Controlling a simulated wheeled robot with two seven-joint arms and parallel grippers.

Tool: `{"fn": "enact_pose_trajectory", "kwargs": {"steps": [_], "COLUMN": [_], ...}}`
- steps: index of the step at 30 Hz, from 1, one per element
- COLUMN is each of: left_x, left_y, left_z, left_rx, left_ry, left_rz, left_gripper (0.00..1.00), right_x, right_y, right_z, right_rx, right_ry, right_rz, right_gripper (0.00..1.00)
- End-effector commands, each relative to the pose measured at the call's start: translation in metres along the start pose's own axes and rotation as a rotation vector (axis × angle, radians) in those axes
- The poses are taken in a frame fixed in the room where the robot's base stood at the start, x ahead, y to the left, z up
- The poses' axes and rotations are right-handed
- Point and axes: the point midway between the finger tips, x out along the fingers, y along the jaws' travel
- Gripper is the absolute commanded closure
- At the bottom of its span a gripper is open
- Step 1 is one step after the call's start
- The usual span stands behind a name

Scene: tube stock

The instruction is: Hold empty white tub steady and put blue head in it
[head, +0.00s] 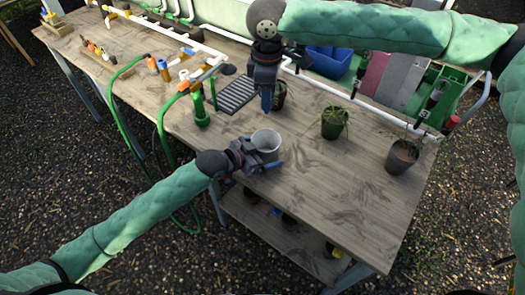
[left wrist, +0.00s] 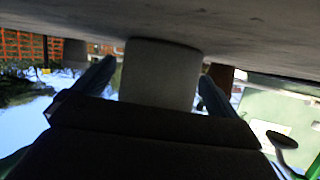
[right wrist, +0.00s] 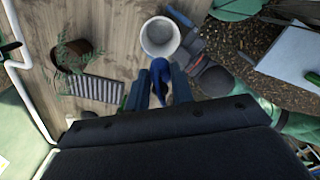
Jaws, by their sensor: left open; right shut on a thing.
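The empty white tub (head: 264,141) stands upright on the wooden table near its front edge. My left gripper (head: 262,158) is open, with one finger on each side of the tub. In the left wrist view the tub (left wrist: 160,75) sits between the fingers, with small gaps visible beside it. My right gripper (head: 267,98) points down above the table, behind the tub. It is shut on the blue head (right wrist: 159,76), which sticks out from between its fingers. In the right wrist view the tub's open mouth (right wrist: 159,37) lies just beyond the blue head, and its inside looks empty.
Potted plants (head: 334,124) (head: 402,157) stand to the right, and another (head: 280,94) is behind my right gripper. A dark ribbed tray (head: 238,95) and a green stand (head: 201,112) are to the left. A blue bin (head: 328,60) is at the back. The front right tabletop is clear.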

Motion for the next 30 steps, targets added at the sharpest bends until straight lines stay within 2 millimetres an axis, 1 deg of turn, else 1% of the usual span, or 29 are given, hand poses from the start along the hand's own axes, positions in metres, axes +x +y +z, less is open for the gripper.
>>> {"fn": "enact_pose_trajectory", "kwargs": {"steps": [1,2,6,9,14,30], "left_x": [0.0,0.0,0.0,0.0,0.0,0.0], "left_y": [0.0,0.0,0.0,0.0,0.0,0.0], "left_z": [0.0,0.0,0.0,0.0,0.0,0.0], "left_rx": [0.0,0.0,0.0,0.0,0.0,0.0], "left_ry": [0.0,0.0,0.0,0.0,0.0,0.0], "left_rz": [0.0,0.0,0.0,0.0,0.0,0.0], "left_gripper": [0.02,0.06,0.34,0.51,0.51,0.51], "right_x": [0.0,0.0,0.0,0.0,0.002,0.032], "right_y": [0.0,0.0,0.0,0.0,0.0,0.0], "right_z": [0.0,0.0,0.0,0.0,0.0,0.0], "right_rx": [0.0,0.0,0.0,0.0,0.0,0.0], "right_ry": [0.0,0.0,0.0,0.0,0.0,-0.001], "right_rz": [0.0,0.0,0.0,0.0,-0.001,-0.001], "right_gripper": [0.97,0.97,0.97,0.97,0.97,0.97]}}
